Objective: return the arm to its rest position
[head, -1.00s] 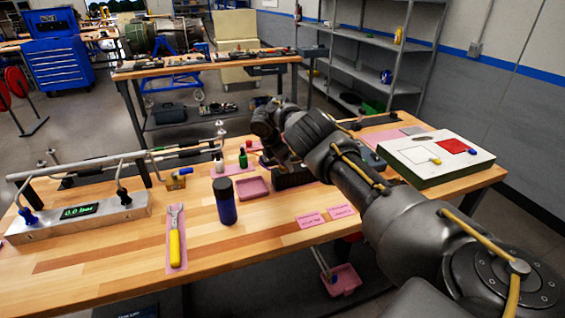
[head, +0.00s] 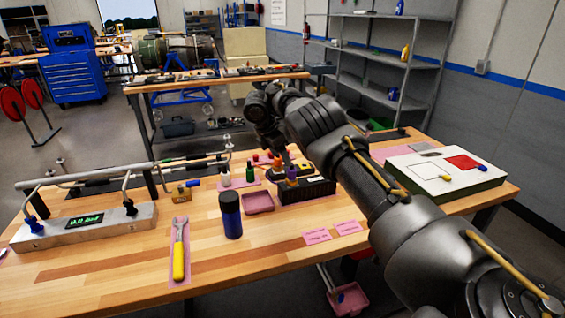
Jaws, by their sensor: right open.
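My right arm (head: 335,140) reaches in from the lower right across the workbench. Its wrist bends down at the far end, and my right gripper (head: 281,150) hangs over the back of the bench, open and small in view. It is just behind a black rack (head: 312,189) that holds several coloured-topped items. I see nothing held in it; the gap between its fingers is hard to make out. My left gripper is not in view.
The wooden bench (head: 120,262) carries a gauge block with pipes (head: 85,222), a yellow-handled wrench (head: 179,255), a dark blue bottle (head: 231,215), a pink tray (head: 259,203) and a white-topped board (head: 420,170). A second bench (head: 150,88) stands behind. The front left bench top is clear.

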